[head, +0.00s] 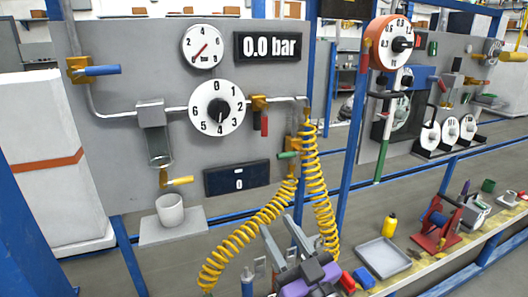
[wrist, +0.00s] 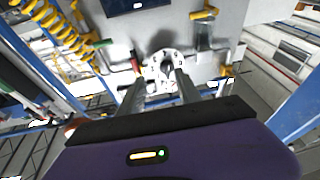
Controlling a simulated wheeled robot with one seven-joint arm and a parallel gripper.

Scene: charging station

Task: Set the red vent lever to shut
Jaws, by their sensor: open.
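The red vent lever (head: 264,124) hangs straight down from a brass valve (head: 258,103) right of the numbered dial, across the horizontal pipe. It also shows, small, in the wrist view (wrist: 135,65), left of the dial, in a picture that is upside down. My gripper (head: 279,226) is low in front of the panel in the head view, below the lever and apart from it. In the wrist view my gripper (wrist: 161,80) has its two fingers spread with nothing held between them, toward the numbered dial.
The numbered dial (head: 217,108), blue lever (head: 103,70), green lever (head: 288,155) and yellow lever (head: 180,181) are on the same panel. Yellow coiled hoses (head: 318,190) hang close to my gripper. The display (head: 268,46) reads 0.0 bar. A bench with a grey tray (head: 383,258) stands right.

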